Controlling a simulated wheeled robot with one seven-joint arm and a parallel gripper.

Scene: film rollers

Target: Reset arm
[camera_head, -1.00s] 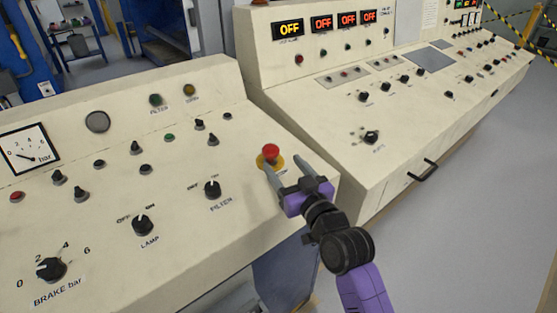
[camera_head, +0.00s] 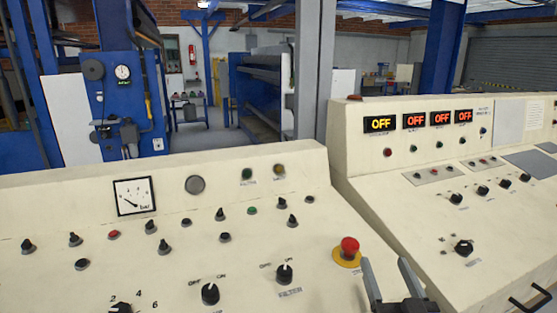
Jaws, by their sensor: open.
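My gripper (camera_head: 390,283) is at the lower right of the head view, with its two grey fingers apart and nothing between them. The fingertips are just right of and below the red emergency button (camera_head: 349,246) on its yellow base. A small gap shows between the left finger and the button's base. Most of my arm is cut off by the bottom edge of the picture.
The left console (camera_head: 240,166) carries several knobs, a bar gauge (camera_head: 134,196) and the FILTER switch (camera_head: 284,274). The right console (camera_head: 400,190) has several OFF displays (camera_head: 414,121) and a black handle (camera_head: 530,299). Blue machinery (camera_head: 112,90) stands behind.

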